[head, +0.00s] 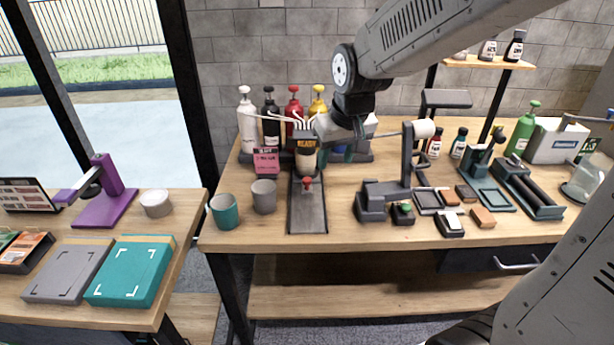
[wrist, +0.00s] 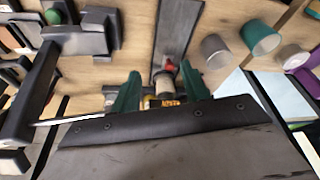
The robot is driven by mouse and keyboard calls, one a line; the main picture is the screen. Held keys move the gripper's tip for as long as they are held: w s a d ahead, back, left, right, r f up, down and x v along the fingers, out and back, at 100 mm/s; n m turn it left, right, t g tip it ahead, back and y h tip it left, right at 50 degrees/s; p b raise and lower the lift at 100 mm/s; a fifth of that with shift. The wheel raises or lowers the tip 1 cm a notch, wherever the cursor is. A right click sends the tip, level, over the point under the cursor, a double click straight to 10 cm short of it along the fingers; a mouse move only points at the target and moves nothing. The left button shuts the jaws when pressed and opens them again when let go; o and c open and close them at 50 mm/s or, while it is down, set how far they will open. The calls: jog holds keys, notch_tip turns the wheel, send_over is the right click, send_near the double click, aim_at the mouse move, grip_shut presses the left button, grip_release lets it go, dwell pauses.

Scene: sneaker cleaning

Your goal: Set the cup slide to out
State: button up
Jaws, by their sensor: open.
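The cup slide is a dark grey track (head: 307,212) running toward the table's front edge; it also shows in the wrist view (wrist: 177,35). A red knob (head: 307,183) sits at the track's back part, in front of a pale cup-like part (head: 306,160) below a dark block with a yellow "READY" label (head: 306,143). The front of the track is bare. My gripper (head: 326,148) is over the back of the slide, partly hidden by my wrist. In the wrist view its teal fingers (wrist: 160,84) are apart, on either side of the pale part and near the red knob (wrist: 168,66). Contact cannot be told.
Several pump bottles (head: 270,118) stand behind the slide. A teal cup (head: 224,212) and a grey cup (head: 264,197) stand left of it. A grey stand with a white roller (head: 424,129) rises to the right. Small blocks and brushes fill the right side.

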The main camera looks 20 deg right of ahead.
jog(key=t, duration=0.1)
send_near(307, 179)
jog(key=x, duration=0.8)
jog(key=shift+f, duration=0.3)
grip_shut()
